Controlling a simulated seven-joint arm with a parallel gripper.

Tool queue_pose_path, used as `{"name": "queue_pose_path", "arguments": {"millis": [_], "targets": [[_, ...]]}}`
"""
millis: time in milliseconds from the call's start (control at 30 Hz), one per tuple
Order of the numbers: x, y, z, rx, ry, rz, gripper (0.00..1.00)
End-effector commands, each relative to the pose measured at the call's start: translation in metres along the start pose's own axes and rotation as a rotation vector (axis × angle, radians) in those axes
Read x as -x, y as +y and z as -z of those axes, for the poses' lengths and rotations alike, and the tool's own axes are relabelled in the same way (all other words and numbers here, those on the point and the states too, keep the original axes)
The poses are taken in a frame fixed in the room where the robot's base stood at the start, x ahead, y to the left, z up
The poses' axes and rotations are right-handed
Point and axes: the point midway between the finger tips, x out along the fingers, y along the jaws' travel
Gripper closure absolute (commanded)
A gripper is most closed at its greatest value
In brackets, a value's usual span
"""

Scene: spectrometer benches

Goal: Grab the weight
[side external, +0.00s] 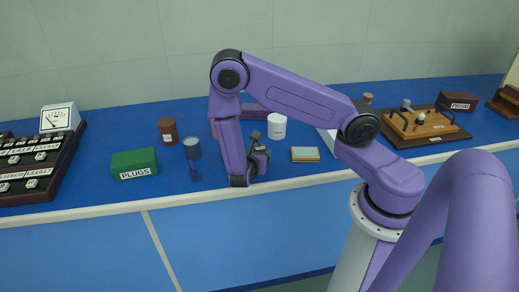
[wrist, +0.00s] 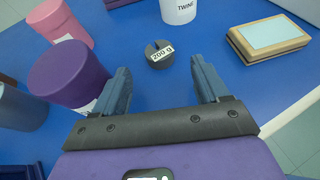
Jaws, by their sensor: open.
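The weight (wrist: 152,50) is a small dark grey slotted disc with a white "200 g" label, flat on the blue bench top. In the wrist view it lies just beyond my fingertips, roughly centred between them. My gripper (wrist: 160,67) is open and empty, with one blue-grey finger on each side and a gap wider than the weight. In the side view my gripper (side external: 258,146) is low over the bench near its front edge; I cannot make out the weight there.
A white twine pot (wrist: 179,10) stands behind the weight. A purple canister (wrist: 68,76) is close to my left finger, with a pink one (wrist: 62,22) behind. A wooden-edged pad (wrist: 268,38) lies at right. A green plugs box (side external: 134,163) is farther left.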

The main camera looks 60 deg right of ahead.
Motion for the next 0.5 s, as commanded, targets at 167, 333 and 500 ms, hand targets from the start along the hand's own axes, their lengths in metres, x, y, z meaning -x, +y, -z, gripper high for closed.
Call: {"name": "queue_pose_path", "arguments": {"millis": [167,333,500], "targets": [[-0.012,0.0,-0.001,-0.002,0.0,0.003,0.26],[-0.037,0.0,-0.004,-0.002,-0.001,0.005,0.26],[-0.052,0.001,-0.004,0.0,-0.001,0.002,0.26]]}}
